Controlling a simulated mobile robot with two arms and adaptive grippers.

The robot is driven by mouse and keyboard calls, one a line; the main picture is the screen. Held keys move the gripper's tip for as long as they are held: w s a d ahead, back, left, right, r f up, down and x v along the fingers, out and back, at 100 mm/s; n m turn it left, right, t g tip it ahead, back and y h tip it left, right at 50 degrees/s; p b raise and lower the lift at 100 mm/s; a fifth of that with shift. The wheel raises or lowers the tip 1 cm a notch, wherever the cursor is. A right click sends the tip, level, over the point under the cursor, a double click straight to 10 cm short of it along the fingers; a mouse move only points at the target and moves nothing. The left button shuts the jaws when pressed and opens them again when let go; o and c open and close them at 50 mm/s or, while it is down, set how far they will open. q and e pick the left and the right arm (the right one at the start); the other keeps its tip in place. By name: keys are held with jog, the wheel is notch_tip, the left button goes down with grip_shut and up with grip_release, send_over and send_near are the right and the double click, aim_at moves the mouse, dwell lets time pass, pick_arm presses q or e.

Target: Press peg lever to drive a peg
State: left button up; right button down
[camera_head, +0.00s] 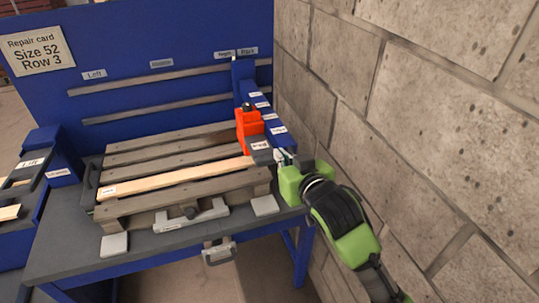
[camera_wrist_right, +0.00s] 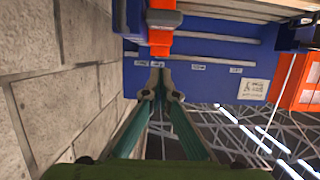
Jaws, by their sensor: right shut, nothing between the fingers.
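An orange gantry carriage (camera_head: 249,124) with a dark knob on top stands at the right end of the pallet. A grey labelled piece (camera_head: 260,147), which looks like the peg lever, juts from its front; its label is too small to read surely. My right gripper (camera_head: 284,157) is shut and empty, just right of this piece; whether they touch I cannot tell. In the right wrist view, the shut fingertips (camera_wrist_right: 160,93) sit below an orange part (camera_wrist_right: 162,22). The wooden pallet (camera_head: 180,168) has one lighter board (camera_head: 170,180). No peg is clearly visible. My left gripper is out of view.
A stone wall (camera_head: 420,90) stands close on the right of my right arm. A blue labelled rail (camera_head: 262,108) runs behind the carriage. The blue back panel (camera_head: 150,40) holds a repair card (camera_head: 34,50) reading "Size 52 Row 3". A grey bench top (camera_head: 70,243) lies in front.

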jog(key=p+x, duration=0.3)
jog(key=x, duration=0.7)
jog(key=p, duration=0.1)
send_near(260, 148)
jog(key=shift+w+a+f, duration=0.1)
jog(key=shift+w+f, duration=0.1)
jog(key=shift+w, duration=1)
jog(key=shift+f, duration=0.1)
